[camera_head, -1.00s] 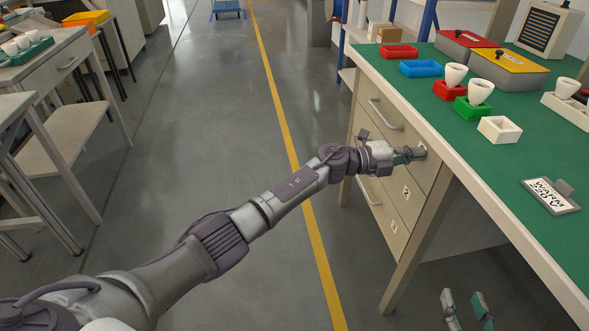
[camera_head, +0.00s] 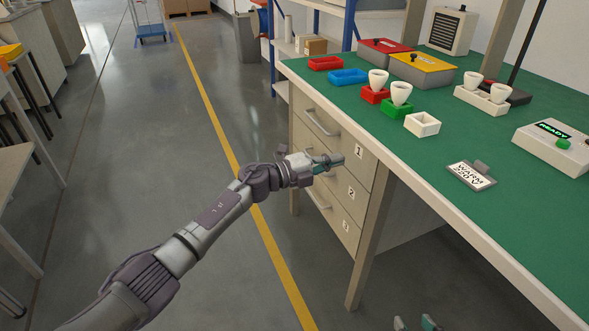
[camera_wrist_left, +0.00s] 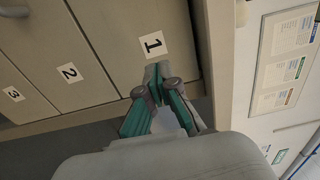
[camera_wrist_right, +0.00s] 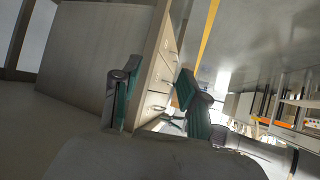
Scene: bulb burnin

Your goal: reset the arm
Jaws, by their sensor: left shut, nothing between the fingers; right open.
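My left gripper (camera_head: 330,161) is shut and empty in the head view, in front of the drawer fronts below the bench. In the left wrist view its fingertips (camera_wrist_left: 158,75) meet near the label "1" on the top drawer (camera_wrist_left: 130,40). I cannot tell whether they touch the drawer front. The drawers (camera_head: 335,172) look closed. My right gripper (camera_head: 415,324) barely shows at the bottom edge of the head view. In the right wrist view its fingers (camera_wrist_right: 155,85) are spread wide with nothing between them, and the drawer unit (camera_wrist_right: 158,70) lies beyond them.

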